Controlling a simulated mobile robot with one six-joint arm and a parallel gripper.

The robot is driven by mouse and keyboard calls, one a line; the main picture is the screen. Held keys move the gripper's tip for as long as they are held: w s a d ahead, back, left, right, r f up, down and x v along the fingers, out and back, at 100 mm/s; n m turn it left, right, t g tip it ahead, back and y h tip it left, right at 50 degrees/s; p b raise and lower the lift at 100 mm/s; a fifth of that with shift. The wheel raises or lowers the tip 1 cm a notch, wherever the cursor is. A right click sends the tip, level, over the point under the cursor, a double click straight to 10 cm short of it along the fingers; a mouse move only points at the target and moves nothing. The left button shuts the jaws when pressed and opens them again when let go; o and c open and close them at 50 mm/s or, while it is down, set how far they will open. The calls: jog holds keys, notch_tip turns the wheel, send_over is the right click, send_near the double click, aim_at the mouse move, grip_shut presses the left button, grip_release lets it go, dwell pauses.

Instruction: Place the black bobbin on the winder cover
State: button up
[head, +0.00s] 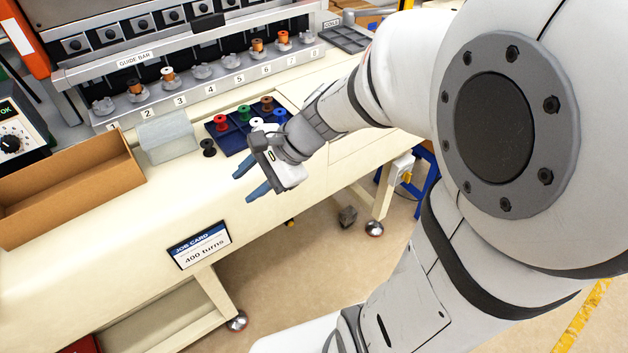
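The black bobbin (208,148) stands on the cream table, just left of the dark blue bobbin tray. A light grey, rounded block (165,138) stands left of the bobbin, a small gap apart; it appears to be the winder cover. Nothing is seen on top of it. My gripper (249,181) is over the table, in front and to the right of the black bobbin. Its two blue fingers are spread apart with nothing between them. My wrist hides part of the tray.
The blue tray (230,143) holds several coloured bobbins. Behind is the winding machine with its guide bar (137,66) and numbered stations. An open cardboard box (70,190) stands at left. A job card (199,246) is at the table's front edge. The table between is clear.

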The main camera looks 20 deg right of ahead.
jog(key=s+d+r+n+h, duration=0.1)
jog(key=s+d+n+h, duration=0.7)
jog(key=d+n, duration=0.3)
jog(key=shift+r+n, duration=0.35)
jog(key=shift+n, duration=0.75)
